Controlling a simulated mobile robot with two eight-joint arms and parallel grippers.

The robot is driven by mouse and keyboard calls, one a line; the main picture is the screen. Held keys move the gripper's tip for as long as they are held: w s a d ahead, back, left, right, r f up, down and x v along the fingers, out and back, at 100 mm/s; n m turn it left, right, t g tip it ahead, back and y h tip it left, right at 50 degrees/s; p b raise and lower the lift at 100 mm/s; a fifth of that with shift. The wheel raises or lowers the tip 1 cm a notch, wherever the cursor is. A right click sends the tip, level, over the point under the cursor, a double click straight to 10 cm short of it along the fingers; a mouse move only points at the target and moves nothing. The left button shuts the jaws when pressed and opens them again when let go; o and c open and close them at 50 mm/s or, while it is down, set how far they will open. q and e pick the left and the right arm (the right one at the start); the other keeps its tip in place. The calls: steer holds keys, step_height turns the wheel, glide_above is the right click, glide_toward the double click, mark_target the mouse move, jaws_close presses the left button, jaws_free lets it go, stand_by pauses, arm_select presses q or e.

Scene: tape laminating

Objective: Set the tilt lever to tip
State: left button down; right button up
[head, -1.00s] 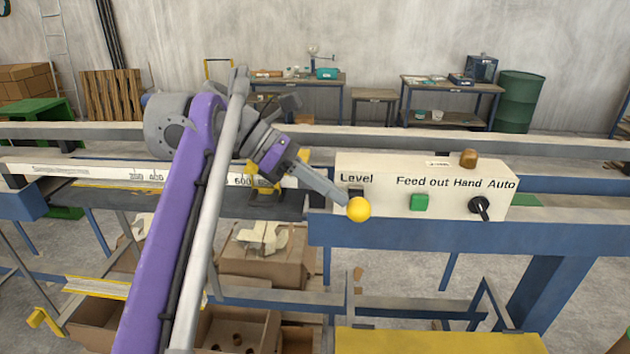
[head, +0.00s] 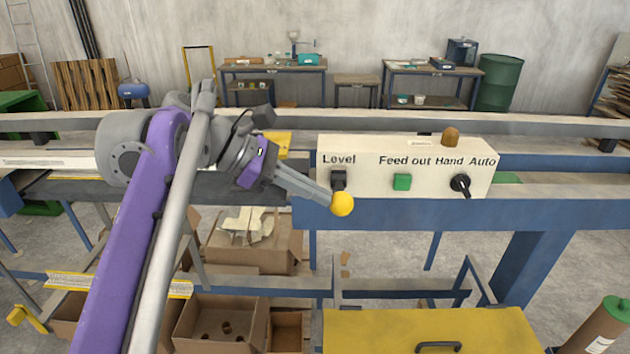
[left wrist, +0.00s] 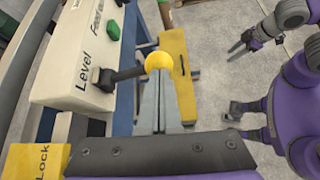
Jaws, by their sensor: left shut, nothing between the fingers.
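The tilt lever is a black stem (head: 338,181) with a yellow ball knob (head: 342,204), below the word "Level" on the cream control panel (head: 370,152). The stem points out and down from the panel. My left gripper (head: 327,198) is shut and empty, its tips at the left side of the ball. In the left wrist view the ball (left wrist: 159,60) stands just beyond the shut fingertips, apparently touching them, with the stem (left wrist: 125,74) to the left. Any label below the lever is not visible. My right gripper (left wrist: 240,45) shows small in the left wrist view; its jaws are unclear.
The panel also holds a green button (head: 402,181), a black Hand/Auto knob (head: 460,184) and an amber lamp (head: 450,136). A blue beam (head: 400,213) runs below it. Cardboard boxes (head: 230,325) and a yellow cover (head: 425,325) lie lower.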

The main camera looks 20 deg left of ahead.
arm_select(q)
steer(key=f+m+t, duration=0.1)
steer(key=f+t, duration=0.1)
steer(key=f, duration=0.1)
steer(key=f+m+t, duration=0.1)
steer(key=shift+s+d+f+m+b, duration=0.2)
steer(key=shift+s+f+m+b, duration=0.1)
steer(key=shift+s+b, duration=0.1)
steer(key=shift+r, duration=0.15)
steer(key=shift+w+r+p, duration=0.1)
steer(key=shift+r+p, duration=0.55)
steer(key=shift+r, duration=0.05)
steer(key=shift+a+r+y, duration=0.1)
steer(key=shift+r+y, duration=0.05)
steer(key=shift+y, duration=0.15)
